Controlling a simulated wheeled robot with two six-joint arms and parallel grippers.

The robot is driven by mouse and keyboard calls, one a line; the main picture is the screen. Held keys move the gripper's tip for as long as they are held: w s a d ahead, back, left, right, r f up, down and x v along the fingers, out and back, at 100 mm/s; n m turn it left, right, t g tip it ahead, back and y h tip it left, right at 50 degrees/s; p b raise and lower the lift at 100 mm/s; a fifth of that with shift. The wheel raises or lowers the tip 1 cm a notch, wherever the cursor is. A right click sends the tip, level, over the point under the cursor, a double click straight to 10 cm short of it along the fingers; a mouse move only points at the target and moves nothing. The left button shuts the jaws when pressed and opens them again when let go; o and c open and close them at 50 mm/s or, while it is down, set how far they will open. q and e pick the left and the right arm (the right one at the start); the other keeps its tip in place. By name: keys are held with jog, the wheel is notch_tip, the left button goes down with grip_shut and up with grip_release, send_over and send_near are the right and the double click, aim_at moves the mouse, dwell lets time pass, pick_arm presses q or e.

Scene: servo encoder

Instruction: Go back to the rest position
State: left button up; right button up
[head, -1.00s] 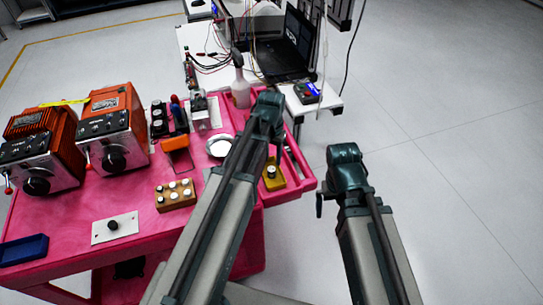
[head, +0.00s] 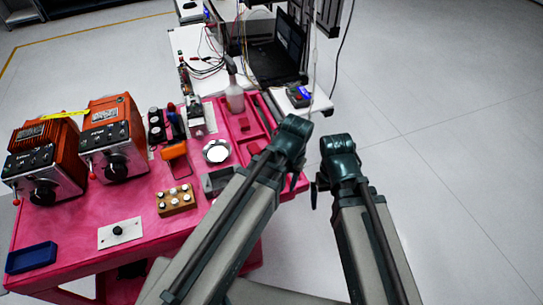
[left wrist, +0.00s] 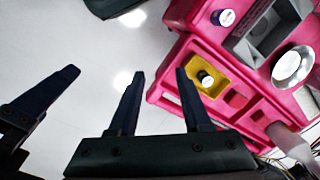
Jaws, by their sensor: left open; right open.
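My right arm (head: 370,240) is over bare floor right of the cart. Its gripper (head: 316,188) shows only as a dark finger below the wrist, open and with nothing seen held. A dark finger at the left wrist view's left edge looks like part of it.
The pink cart (head: 70,220) holds two orange devices (head: 112,135), a wooden block with knobs (head: 176,199), a blue tray (head: 31,257), a round silver dish (head: 215,151) and a spray bottle (head: 234,95). Floor at right is clear.

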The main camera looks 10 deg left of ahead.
pick_arm(q)
jog(key=s, duration=0.1)
jog(key=s+d, duration=0.1)
jog(key=s, duration=0.1)
jog(key=shift+s+d, duration=0.25)
jog(key=shift+d, duration=0.05)
